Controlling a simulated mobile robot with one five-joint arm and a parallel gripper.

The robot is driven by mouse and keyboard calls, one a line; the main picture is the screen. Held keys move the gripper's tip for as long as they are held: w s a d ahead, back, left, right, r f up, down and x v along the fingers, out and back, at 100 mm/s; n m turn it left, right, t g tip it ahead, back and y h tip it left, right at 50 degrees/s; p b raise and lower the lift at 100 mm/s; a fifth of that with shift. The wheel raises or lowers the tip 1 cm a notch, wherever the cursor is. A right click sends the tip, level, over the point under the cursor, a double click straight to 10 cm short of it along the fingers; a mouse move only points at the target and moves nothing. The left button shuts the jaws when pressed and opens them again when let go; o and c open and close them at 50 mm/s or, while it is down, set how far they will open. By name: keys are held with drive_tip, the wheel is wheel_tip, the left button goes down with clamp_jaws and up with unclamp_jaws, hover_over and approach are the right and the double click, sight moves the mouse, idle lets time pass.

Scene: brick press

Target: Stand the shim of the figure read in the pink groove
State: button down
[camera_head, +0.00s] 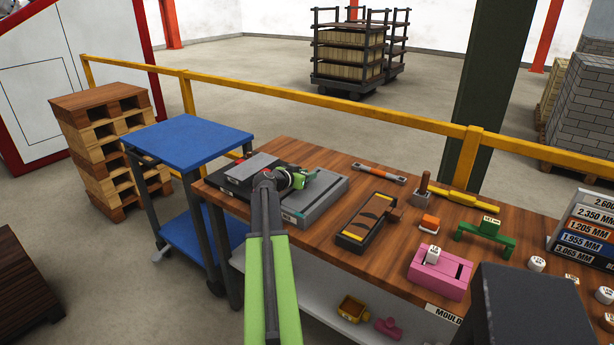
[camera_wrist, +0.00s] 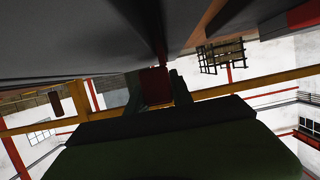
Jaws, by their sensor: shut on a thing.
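My gripper (camera_head: 288,178) is over the grey block (camera_head: 329,187) at the left end of the bench. In the wrist view, a dark red piece (camera_wrist: 155,86) shows between the dark fingers, and they are shut on it; I cannot tell what it belongs to. The pink block (camera_head: 424,279) stands to the right on the bench with a dark groove line. White labelled pieces (camera_head: 537,264) (camera_head: 571,284) stand farther right. A tiered board (camera_head: 582,229) shows printed figures, among them 2.350, 1.205 and 1.955 MM.
A dark fixture with a yellow strip (camera_head: 350,237), an orange-topped piece (camera_head: 430,222), a green stand (camera_head: 485,236) and a wooden-handled stamp (camera_head: 423,182) occupy the wooden bench (camera_head: 388,262). A blue trolley (camera_head: 188,142) is left. A dark box (camera_head: 525,310) blocks part of the front right.

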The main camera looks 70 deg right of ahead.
drive_tip(key=shift+s+a+f, duration=0.25)
drive_tip(key=shift+a+f, duration=0.05)
drive_tip(key=shift+f, duration=0.1)
drive_tip(key=c, duration=1.1)
unclamp_jaws()
drive_tip(key=shift+a, duration=0.1)
drive_tip(key=shift+o, duration=0.2)
drive_tip(key=p+v, duration=0.2)
drive_tip(key=v, duration=0.3)
drive_tip(key=p+v, duration=0.2)
drive_tip(key=v, duration=0.3)
drive_tip(key=p+v, duration=0.2)
drive_tip(key=v, duration=0.4)
drive_tip(key=shift+w+r, duration=0.2)
drive_tip(key=shift+r, duration=0.25)
drive_tip(key=shift+w+a+r, duration=0.15)
drive_tip(key=shift+w+a, duration=0.05)
drive_tip(key=shift+a, duration=0.25)
wheel_tip(320, 180, up, 7)
drive_tip(key=p, duration=0.7)
drive_tip(key=shift+d, duration=0.1)
